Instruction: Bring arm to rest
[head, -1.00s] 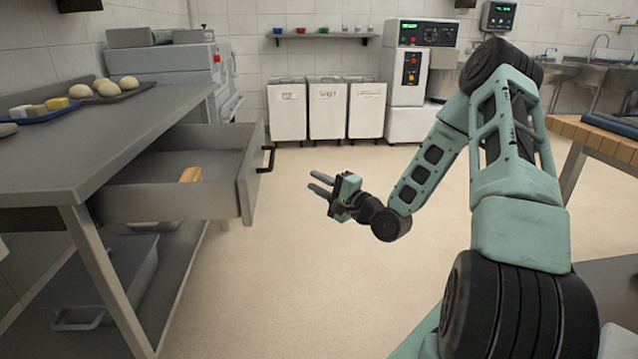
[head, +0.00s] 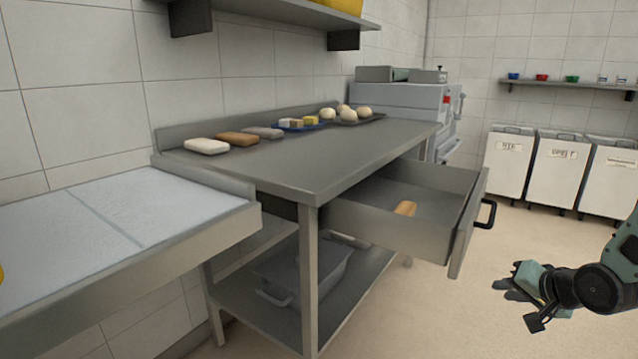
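My gripper (head: 522,288) is at the lower right of the head view, held in the air over the floor. It is to the right of the open drawer (head: 459,236) and apart from it. I see no object at its fingertips. The fingers are seen at a slant and overlap, so their gap is hard to judge. Part of my arm shows at the right edge; the rest is out of view.
The drawer sticks out from the grey table (head: 330,165) and holds a tan object (head: 405,208). Dough balls (head: 364,114) and several blocks lie on the table. White bins (head: 558,167) stand at the back. The floor between is clear.

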